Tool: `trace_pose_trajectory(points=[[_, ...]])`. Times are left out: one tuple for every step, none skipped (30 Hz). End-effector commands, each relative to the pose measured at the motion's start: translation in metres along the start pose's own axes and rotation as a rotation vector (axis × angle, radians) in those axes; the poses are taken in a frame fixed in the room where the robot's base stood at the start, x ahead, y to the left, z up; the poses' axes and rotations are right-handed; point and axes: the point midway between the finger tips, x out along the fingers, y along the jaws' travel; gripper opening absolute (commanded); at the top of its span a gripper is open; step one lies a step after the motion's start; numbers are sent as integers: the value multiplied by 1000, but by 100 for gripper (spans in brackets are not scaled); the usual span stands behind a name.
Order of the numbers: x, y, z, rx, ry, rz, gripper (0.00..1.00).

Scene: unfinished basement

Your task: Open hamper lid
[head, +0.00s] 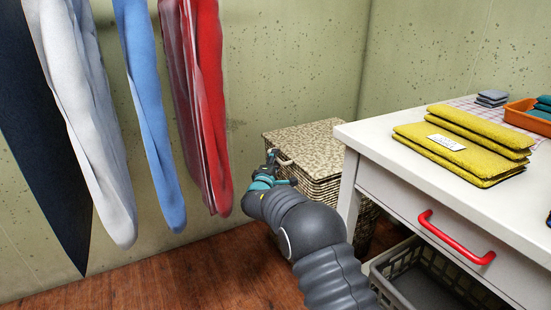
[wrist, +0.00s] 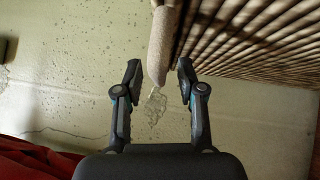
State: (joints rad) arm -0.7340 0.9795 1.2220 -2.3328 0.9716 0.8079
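The hamper (head: 325,190) is a woven wicker box standing in the corner against the wall. Its lid (head: 305,142) is flat, patterned beige and lies shut, with a small pale handle (head: 285,161) at its front left edge. My gripper (head: 273,170) is at that edge, close to the handle. In the wrist view my gripper (wrist: 159,68) is open, with a pale rounded bar (wrist: 160,50), apparently the handle, reaching between its fingertips. A gap shows on both sides of the bar. The hamper's ribbed side (wrist: 255,38) fills the upper right there.
A white table (head: 370,140) with yellow folded cloths (head: 465,145) and a red drawer handle (head: 455,240) stands close on the right. A grey basket (head: 425,275) sits below it. Hanging blue (head: 150,110) and red (head: 205,100) clothes are on the left. Wooden floor shows between.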

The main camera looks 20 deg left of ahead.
Motion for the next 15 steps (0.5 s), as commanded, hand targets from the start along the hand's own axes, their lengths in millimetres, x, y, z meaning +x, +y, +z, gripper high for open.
trace_pose_trajectory(points=[[4,0,0,0,-1,0,39],[5,0,0,0,-1,0,39],[7,1,1,1,-1,1,39],[8,0,1,1,-1,1,39],[8,0,1,1,-1,1,39],[9,0,1,0,-1,1,39],[9,0,1,0,-1,0,39],[9,0,1,0,-1,0,39],[9,0,1,0,-1,0,39],[9,0,1,0,-1,0,39],[9,0,1,0,-1,0,39],[9,0,1,0,-1,0,39],[9,0,0,0,-1,0,39],[9,0,0,0,0,0,34],[9,0,0,0,0,0,24]])
